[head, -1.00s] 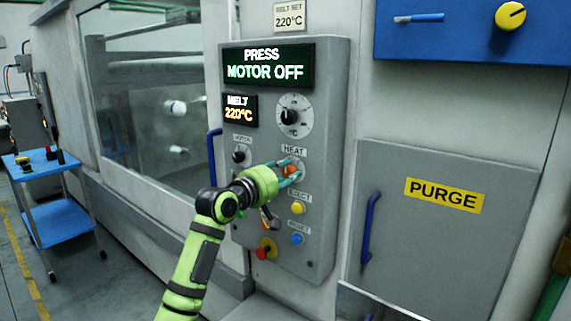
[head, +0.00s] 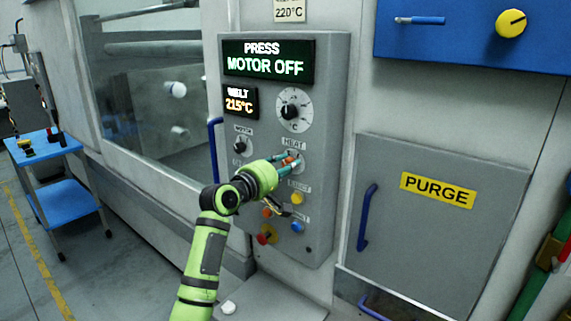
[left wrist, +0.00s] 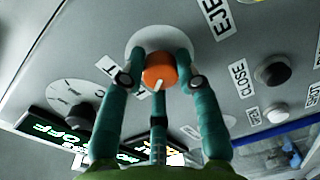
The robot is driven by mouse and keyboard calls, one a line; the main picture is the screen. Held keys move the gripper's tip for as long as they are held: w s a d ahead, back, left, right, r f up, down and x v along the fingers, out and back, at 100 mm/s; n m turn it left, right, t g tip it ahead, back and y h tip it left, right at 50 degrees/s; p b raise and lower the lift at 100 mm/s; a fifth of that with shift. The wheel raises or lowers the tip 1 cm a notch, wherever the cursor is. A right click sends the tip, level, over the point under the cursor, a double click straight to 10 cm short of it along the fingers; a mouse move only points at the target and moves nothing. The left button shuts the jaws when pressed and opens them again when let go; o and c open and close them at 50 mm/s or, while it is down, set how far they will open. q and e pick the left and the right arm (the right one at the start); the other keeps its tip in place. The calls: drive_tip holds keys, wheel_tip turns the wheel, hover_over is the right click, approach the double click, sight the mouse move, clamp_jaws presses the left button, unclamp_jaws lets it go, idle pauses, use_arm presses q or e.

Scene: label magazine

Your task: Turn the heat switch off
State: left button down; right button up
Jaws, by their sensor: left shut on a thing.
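The heat switch is an orange knob (left wrist: 160,72) on a pale round plate in the left wrist view, with a white pointer mark on it. In the head view the orange knob (head: 289,160) shows just below the HEAT label (head: 293,143) on the grey control panel (head: 331,110). My left gripper (head: 286,163) is at the knob, its teal fingers shut around it; in the left wrist view the fingers (left wrist: 160,78) close on it from both sides. The melt display (head: 239,103) reads 215°C. My right gripper is not in view.
The motor knob (head: 240,147) and temperature dial (head: 294,110) are close by on the panel. A blue handle (head: 367,217) sticks out from the PURGE door at right.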

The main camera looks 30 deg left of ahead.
use_arm(q)
drive_tip(key=shift+r, duration=0.1)
drive_tip(key=c, duration=0.9)
unclamp_jaws()
drive_tip(key=shift+a, duration=0.1)
drive_tip(key=s, duration=1.2)
drive_tip(key=shift+a, duration=0.4)
